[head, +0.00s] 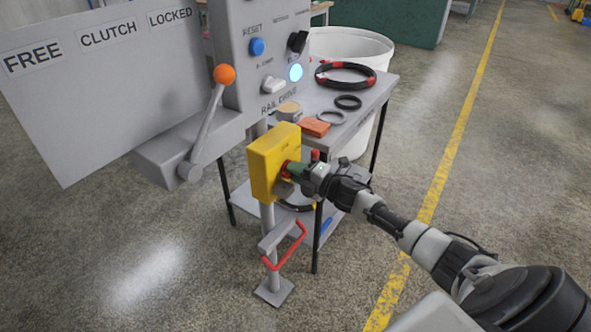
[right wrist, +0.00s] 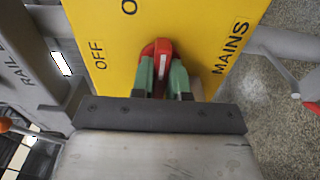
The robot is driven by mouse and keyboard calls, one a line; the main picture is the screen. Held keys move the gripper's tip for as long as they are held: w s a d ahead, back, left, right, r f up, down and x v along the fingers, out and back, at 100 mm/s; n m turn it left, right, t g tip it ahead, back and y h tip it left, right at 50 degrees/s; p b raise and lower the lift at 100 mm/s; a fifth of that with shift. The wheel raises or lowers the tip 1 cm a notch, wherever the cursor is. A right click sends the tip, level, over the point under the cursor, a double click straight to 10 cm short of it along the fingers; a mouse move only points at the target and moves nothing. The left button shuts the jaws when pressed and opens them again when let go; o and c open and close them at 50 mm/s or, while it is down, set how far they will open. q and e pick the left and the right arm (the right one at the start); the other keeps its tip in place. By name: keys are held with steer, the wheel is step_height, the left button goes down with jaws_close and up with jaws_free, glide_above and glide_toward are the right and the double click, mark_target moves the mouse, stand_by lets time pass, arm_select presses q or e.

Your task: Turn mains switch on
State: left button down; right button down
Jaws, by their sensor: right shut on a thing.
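The mains switch box (head: 262,165) is yellow and stands on a grey post. In the right wrist view its yellow face (right wrist: 205,25) shows the words OFF and MAINS, and a label starting with O that is cut off at the top edge. My right gripper (head: 293,171) is at the box's right face. Its green fingers (right wrist: 163,75) are shut on the red switch handle (right wrist: 162,47), one on each side. The white mark on the handle points roughly up in that view, to the right of OFF. The fingers hide the handle's lower part. My left gripper is not in view.
A grey control panel (head: 240,75) with knobs and a lit button stands behind the box. An orange-knobbed lever (head: 208,125) is to the left. A trolley table (head: 345,125) with hoses and rings is behind. A red handle (head: 285,255) sits low on the post.

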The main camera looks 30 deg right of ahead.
stand_by(0.4)
steer(key=c, duration=1.1)
jaws_free()
steer(key=shift+d, duration=0.1)
